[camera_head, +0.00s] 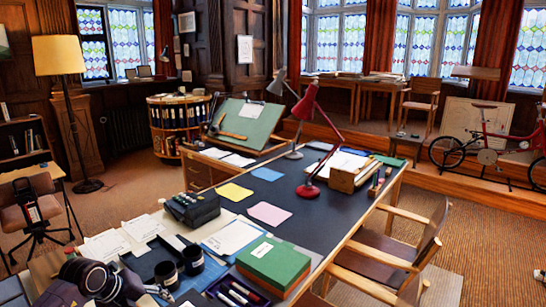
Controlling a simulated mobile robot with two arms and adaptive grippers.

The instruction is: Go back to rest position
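At the left edge, a dark shape in front of a swivel chair appears to be my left gripper (32,212). It is small and dark against the chair, and I cannot make out its finger opening. It is left of the large desk and apart from it. At the right edge, a small black and white piece appears to be part of my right gripper (540,275), mostly cut off by the frame. It is over the carpet, right of the wooden armchair. I see nothing held in either one.
The dark-topped desk (320,205) fills the middle, with a red lamp (308,105), green box (273,265), black telephone (192,207) and headphones (88,277). A wooden armchair (395,250) stands at its right. A floor lamp (58,58) and bicycle (487,150) stand farther back.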

